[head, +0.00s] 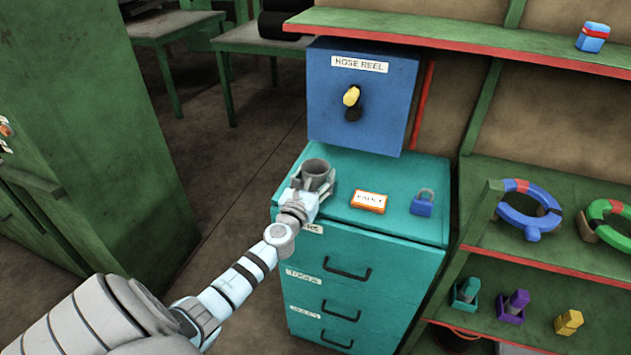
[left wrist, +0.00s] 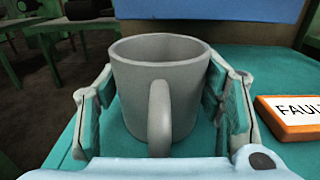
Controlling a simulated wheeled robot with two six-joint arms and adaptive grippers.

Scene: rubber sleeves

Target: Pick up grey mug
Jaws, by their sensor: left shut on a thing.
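The grey mug (head: 317,171) stands upright at the left end of the teal cabinet top in the head view. My left gripper (head: 311,190) is at the mug, reaching in from the lower left. In the left wrist view the mug (left wrist: 160,85) sits between the two fingers of my left gripper (left wrist: 162,108), with its handle facing the camera. The gripper is shut on the mug's sides. The mug's base is partly hidden, and I cannot tell whether it touches the cabinet top. My right gripper is not in view.
The teal cabinet (head: 401,273) also bears an orange-edged label block (head: 369,202) and a blue padlock (head: 422,204) right of the mug. A blue hose reel box (head: 388,109) rises behind. Green shelves (head: 535,263) with rings and small blocks stand at right.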

